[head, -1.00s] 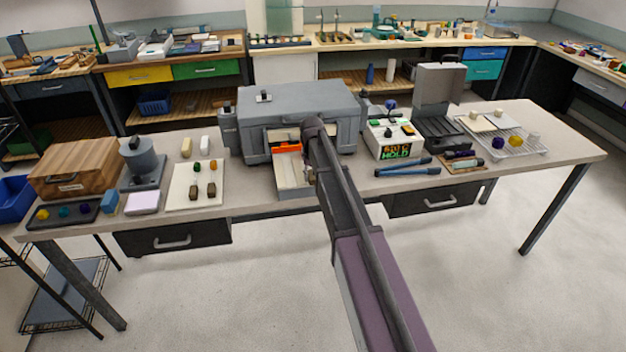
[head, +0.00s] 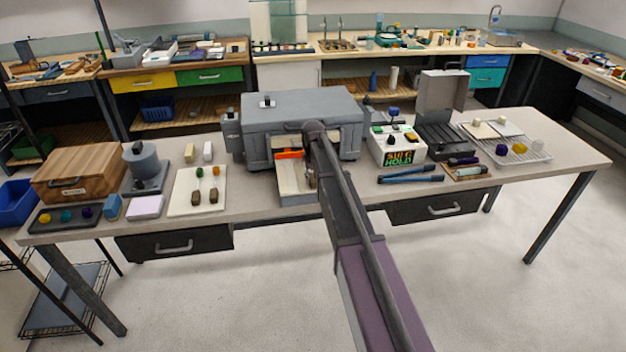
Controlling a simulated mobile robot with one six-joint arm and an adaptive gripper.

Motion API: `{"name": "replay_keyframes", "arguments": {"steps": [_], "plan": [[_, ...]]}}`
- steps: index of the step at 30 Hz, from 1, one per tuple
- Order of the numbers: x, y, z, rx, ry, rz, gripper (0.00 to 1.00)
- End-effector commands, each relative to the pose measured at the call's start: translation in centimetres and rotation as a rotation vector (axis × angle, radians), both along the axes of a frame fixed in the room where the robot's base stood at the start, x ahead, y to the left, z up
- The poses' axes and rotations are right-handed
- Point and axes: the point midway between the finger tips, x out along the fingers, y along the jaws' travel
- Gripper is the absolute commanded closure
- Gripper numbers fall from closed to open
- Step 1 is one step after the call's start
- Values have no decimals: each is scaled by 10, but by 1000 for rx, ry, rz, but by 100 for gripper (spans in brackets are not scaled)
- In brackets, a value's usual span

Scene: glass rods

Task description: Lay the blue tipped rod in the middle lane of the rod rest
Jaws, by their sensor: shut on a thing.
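My arm reaches from the bottom right up to the front of a grey box-shaped unit on the table. My gripper (head: 311,179) shows only as a small dark part beside the arm, low in front of the unit's opening. Its fingertips and what it holds are mostly hidden by the arm. I cannot make out the blue tipped rod. A small wooden rack (head: 466,172) with dark and pale bars lies right of centre; I cannot tell whether it is the rod rest, or see its lanes.
The grey unit (head: 300,105) has a pale ledge with an orange bar (head: 289,153). Right of it stand a display box (head: 397,145), blue tools (head: 411,174), an open dark case (head: 440,135) and a wire rack (head: 535,155). A white board (head: 180,203) with small blocks lies left.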

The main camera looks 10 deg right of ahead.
Motion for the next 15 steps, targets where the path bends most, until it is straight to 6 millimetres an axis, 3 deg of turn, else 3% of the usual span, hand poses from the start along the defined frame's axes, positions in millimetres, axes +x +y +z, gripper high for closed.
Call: {"name": "replay_keyframes", "arguments": {"steps": [15], "plan": [[0, -1, -5, 0, 0, -1, 100]]}}
